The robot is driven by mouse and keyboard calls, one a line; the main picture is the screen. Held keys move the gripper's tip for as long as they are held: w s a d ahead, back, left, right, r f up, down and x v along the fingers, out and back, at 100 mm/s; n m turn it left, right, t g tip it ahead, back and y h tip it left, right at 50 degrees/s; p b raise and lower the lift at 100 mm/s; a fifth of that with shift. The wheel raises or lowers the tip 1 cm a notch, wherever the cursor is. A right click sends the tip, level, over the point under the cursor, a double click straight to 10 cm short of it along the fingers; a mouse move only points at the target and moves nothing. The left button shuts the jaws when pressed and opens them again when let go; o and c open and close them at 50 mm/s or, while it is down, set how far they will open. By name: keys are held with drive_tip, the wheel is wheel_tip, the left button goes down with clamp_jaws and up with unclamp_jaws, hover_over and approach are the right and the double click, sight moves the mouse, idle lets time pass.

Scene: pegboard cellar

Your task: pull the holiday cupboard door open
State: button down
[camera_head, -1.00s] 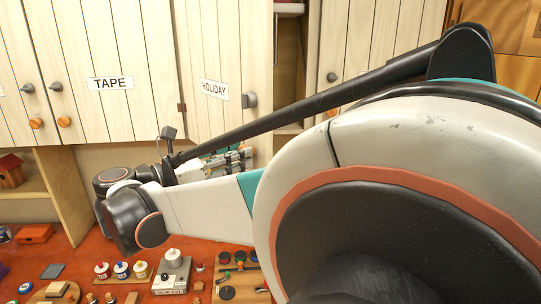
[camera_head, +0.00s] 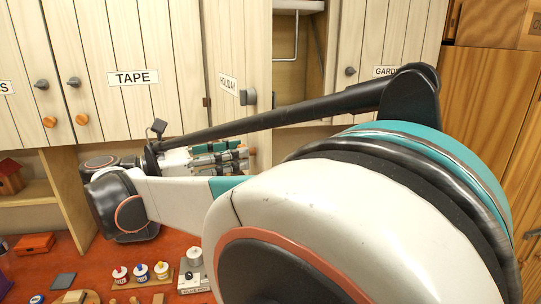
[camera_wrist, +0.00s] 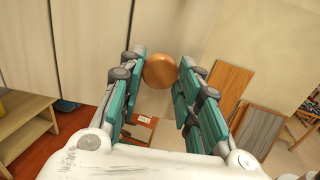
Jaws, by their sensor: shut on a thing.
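The holiday cupboard door (camera_head: 237,50) is pale planked wood with a HOLIDAY label and a grey fitting near its free edge. It stands partly open, its free edge swung out, with the cupboard inside showing to its right. My gripper (camera_head: 245,155) is at the door's lower free corner, partly hidden behind my arm. In the wrist view, my gripper (camera_wrist: 161,75) has its teal fingers on either side of a round wooden knob (camera_wrist: 159,70) and is shut on it. The knob is mostly hidden in the head view.
The closed TAPE door (camera_head: 125,50) is to the left and the GARDEN door (camera_head: 385,35) to the right. Below, the red bench top (camera_head: 60,255) carries several bottles and small trays. My arm hides much of the right side.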

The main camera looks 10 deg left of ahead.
drive_tip(key=c, duration=1.1)
unclamp_jaws()
approach(254, 106)
drive_tip(key=x, duration=0.4)
drive_tip(key=shift+w+d, duration=0.25)
drive_tip(key=shift+w, duration=0.05)
